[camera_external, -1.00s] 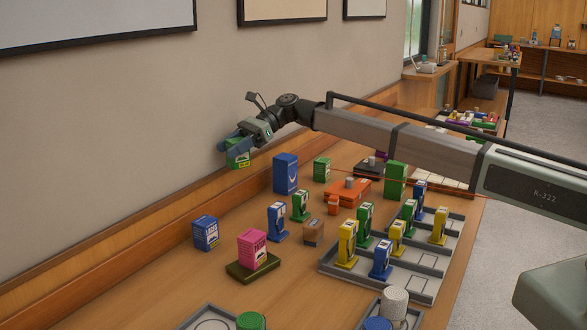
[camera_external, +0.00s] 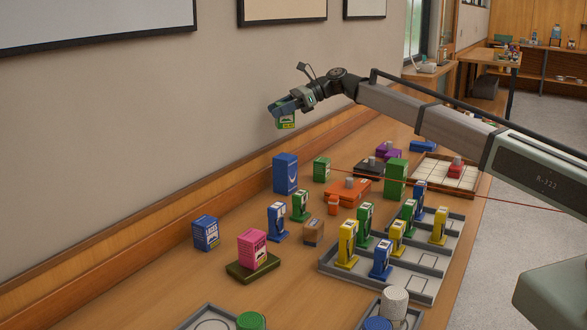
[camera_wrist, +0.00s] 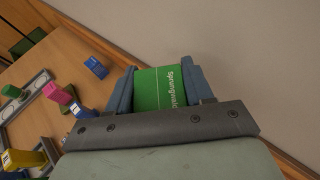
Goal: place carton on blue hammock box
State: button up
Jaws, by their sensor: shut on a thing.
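My gripper (camera_external: 283,109) is shut on a green carton (camera_external: 287,122) and holds it in the air, well clear of the table. In the wrist view the green carton (camera_wrist: 160,88) sits between both fingers, with white lettering on its face. A tall blue box with a white curved mark, which looks like the blue hammock box (camera_external: 285,174), stands upright on the table near the wall. In the external view the carton appears straight above it, with a gap between. Nothing shows on top of the blue box.
A similar green carton (camera_external: 321,169) stands right of the blue box. A smaller blue box (camera_external: 205,233) and a pink box (camera_external: 252,247) on a dark green base are nearer. Orange case (camera_external: 347,192), tall green box (camera_external: 395,179) and grey trays (camera_external: 430,262) of dispensers fill the right.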

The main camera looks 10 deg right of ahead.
notch_tip(320, 180, down, 9)
jog(key=shift+f, duration=0.1)
dwell(0.4)
jog(key=shift+f, duration=0.15)
jog(key=o, duration=1.1)
jog(key=shift+d+r, duration=0.25)
jog(key=v, duration=1.1)
jog(key=shift+d, duration=0.25)
